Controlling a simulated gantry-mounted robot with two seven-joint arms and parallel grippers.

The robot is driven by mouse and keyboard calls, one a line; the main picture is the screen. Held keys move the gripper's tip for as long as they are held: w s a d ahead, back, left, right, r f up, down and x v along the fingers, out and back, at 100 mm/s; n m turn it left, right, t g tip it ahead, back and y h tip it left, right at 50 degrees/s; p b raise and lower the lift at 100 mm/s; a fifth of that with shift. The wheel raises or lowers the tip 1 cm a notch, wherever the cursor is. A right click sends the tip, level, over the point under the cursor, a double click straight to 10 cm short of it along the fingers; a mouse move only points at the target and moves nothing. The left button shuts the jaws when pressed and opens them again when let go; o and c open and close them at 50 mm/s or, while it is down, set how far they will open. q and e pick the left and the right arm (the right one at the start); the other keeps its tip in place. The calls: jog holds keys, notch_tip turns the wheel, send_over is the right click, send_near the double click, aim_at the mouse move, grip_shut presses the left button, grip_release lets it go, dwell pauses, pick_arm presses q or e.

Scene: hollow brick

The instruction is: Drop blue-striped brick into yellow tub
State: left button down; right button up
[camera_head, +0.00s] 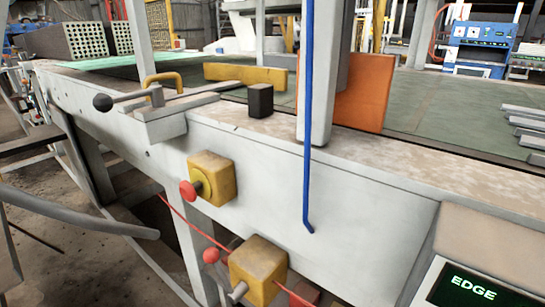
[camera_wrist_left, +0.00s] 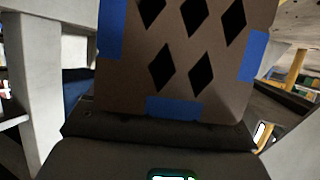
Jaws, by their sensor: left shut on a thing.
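The brick (camera_wrist_left: 178,43) is brown with diamond-shaped holes and blue stripes at its edges. It fills the upper middle of the left wrist view, and its top is cut off by the frame. My left gripper (camera_wrist_left: 155,130) is shut on the brick; its dark body shows just below it, and the fingertips are not clearly seen. Neither the brick nor either gripper can be made out in the head view. I cannot make out a yellow tub in either view.
A pale machine frame (camera_head: 330,195) crosses the head view, with yellow button boxes (camera_head: 222,181) on its side. A blue rod (camera_head: 308,120) hangs in front of it. An orange panel (camera_head: 361,92) and yellow bar (camera_head: 245,75) stand on top. Green surface (camera_head: 435,105) behind is mostly clear.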

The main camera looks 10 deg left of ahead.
pick_arm(q)
jog(key=shift+w+r, duration=0.15)
jog(key=shift+r, duration=0.05)
grip_release()
jog(key=shift+a, duration=0.1)
jog(key=shift+f, duration=0.25)
jog(key=p+v, duration=0.6)
jog(key=v, duration=0.5)
jog(key=shift+p, duration=0.3)
jog(key=shift+w+r, duration=0.1)
jog(key=shift+r, duration=0.05)
